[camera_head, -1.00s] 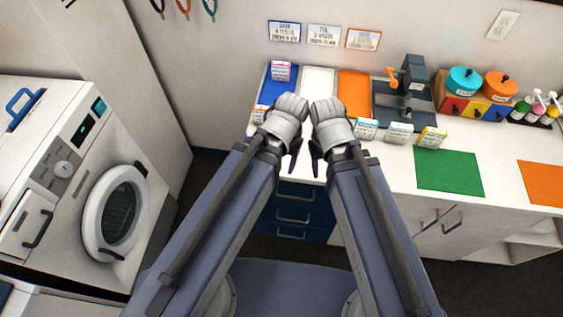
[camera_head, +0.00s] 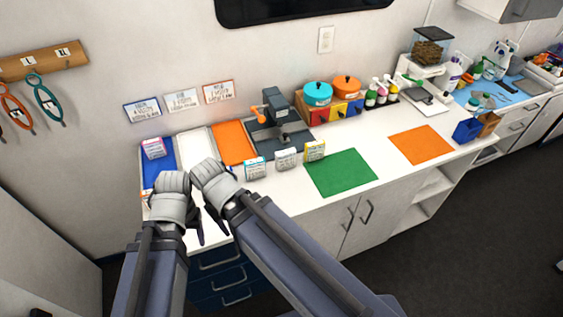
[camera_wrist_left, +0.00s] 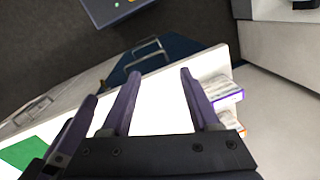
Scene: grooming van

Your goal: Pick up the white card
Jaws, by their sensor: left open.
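A card-like pack with a white-grey edge (camera_head: 286,158) stands upright on the counter. It is between a teal-edged pack (camera_head: 255,168) and a yellow pack (camera_head: 315,150). This middle one looks the whitest.
A purple-edged pack (camera_head: 153,148) stands on a blue mat (camera_head: 162,172). An orange mat (camera_head: 234,144) and grey stand (camera_head: 272,130) are behind the row of packs. A green mat (camera_head: 341,173) and bare counter (camera_head: 385,175) lie to the right.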

